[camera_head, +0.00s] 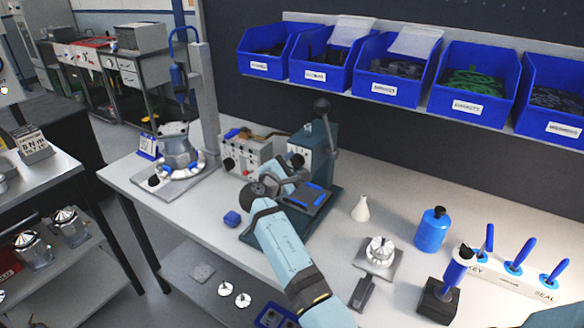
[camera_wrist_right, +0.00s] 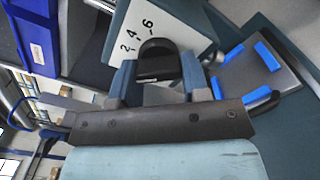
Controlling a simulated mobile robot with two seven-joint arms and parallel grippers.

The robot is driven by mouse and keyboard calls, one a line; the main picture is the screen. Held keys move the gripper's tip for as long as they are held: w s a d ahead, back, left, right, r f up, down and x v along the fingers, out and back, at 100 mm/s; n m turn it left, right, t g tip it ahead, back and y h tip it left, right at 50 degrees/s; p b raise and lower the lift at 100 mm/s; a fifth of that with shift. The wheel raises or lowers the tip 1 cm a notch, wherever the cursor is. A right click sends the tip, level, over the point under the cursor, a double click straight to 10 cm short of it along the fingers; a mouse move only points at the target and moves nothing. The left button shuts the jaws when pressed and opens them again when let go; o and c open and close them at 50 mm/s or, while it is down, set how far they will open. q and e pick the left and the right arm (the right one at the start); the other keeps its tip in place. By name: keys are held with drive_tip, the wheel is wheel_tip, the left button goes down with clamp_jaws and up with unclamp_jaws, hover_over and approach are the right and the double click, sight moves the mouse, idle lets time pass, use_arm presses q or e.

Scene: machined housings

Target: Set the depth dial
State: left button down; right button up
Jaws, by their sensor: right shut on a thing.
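The depth dial (camera_wrist_right: 158,60) is a black knob on a white plate (camera_wrist_right: 138,35) marked 2, 4 and 6, seen in the right wrist view. In that view my right gripper (camera_wrist_right: 157,82) has one finger on each side of the knob and is shut on it. In the head view my right gripper (camera_head: 289,170) reaches the front of the teal press (camera_head: 313,150), and the dial (camera_head: 297,160) is a small dark knob there, partly covered. The knob's exact setting is hard to read. My left gripper is not in view.
The press has a lever with a black ball (camera_head: 322,105) and a plate with blue pads (camera_head: 318,194). A control box (camera_head: 245,157) stands to its left, a blue block (camera_head: 232,218) in front. A white bottle (camera_head: 361,208) and blue bottle (camera_head: 432,230) stand right. Blue bins (camera_head: 395,75) hang behind.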

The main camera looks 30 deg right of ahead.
drive_tip(key=m+b, duration=0.4)
drive_tip(key=shift+f, duration=0.15)
drive_tip(key=m+b, duration=0.5)
drive_tip(key=b, duration=0.1)
drive_tip(key=shift+m, duration=0.3)
drive_tip(key=m+b, duration=0.1)
drive_tip(key=b, duration=0.1)
drive_tip(key=m+b, duration=0.2)
drive_tip(key=shift+r+m, duration=0.3)
drive_tip(key=shift+m+b, duration=0.3)
drive_tip(key=shift+m, duration=0.1)
drive_tip(key=m+b, duration=0.2)
drive_tip(key=shift+r+m, duration=0.25)
drive_tip(key=shift+m, duration=0.05)
use_arm(q)
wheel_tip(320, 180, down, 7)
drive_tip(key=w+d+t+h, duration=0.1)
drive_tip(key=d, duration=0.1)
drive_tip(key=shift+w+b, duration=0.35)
drive_tip(key=shift+b, duration=0.1)
use_arm(e)
drive_tip(key=shift+r+m, duration=0.1)
drive_tip(key=shift+m, duration=0.2)
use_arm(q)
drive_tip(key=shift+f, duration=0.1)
